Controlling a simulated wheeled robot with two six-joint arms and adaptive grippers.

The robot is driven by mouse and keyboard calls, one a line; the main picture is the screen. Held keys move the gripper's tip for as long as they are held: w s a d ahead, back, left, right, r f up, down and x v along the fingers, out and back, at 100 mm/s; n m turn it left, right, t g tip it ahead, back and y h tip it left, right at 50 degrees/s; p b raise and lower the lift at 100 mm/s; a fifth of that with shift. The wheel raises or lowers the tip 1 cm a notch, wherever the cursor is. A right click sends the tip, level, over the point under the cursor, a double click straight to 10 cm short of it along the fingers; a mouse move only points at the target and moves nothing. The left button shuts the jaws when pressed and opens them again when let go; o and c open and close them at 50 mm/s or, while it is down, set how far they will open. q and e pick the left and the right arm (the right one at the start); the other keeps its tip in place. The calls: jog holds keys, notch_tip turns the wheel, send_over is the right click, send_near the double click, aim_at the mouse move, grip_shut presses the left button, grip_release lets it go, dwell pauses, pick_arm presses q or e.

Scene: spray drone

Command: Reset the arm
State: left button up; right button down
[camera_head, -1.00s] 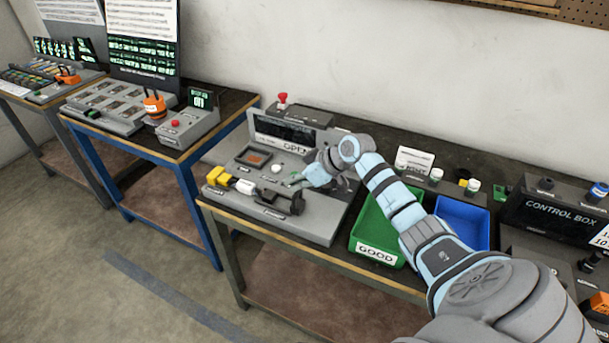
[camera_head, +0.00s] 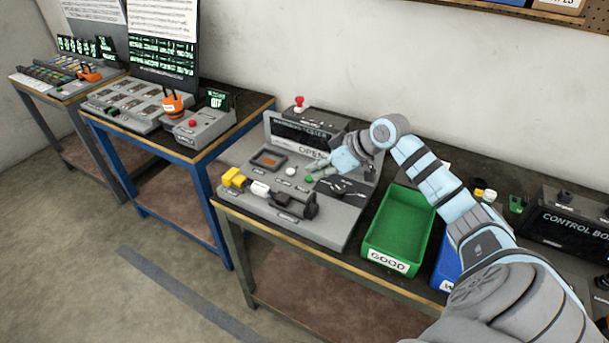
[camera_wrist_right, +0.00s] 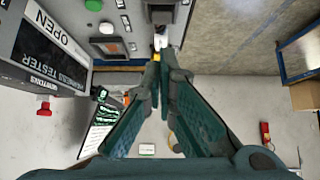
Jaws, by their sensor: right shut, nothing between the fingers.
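That view also shows the tester's sign reading OPEN (camera_wrist_right: 40,40) and a green button (camera_wrist_right: 93,5). My right arm reaches in from the lower right. My left gripper is not in view.
A green GOOD bin (camera_head: 388,265) stands right of the tester, and a blue bin (camera_head: 445,268) is partly behind my arm. A control box (camera_head: 565,225) is at far right. A yellow-ended connector (camera_head: 233,178) lies on the tester. A blue-framed bench (camera_head: 206,157) stands left.

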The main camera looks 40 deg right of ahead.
jog(key=shift+s+r, duration=0.1)
jog(key=shift+r, duration=0.2)
jog(key=shift+s+d, duration=0.1)
jog(key=shift+s, duration=0.05)
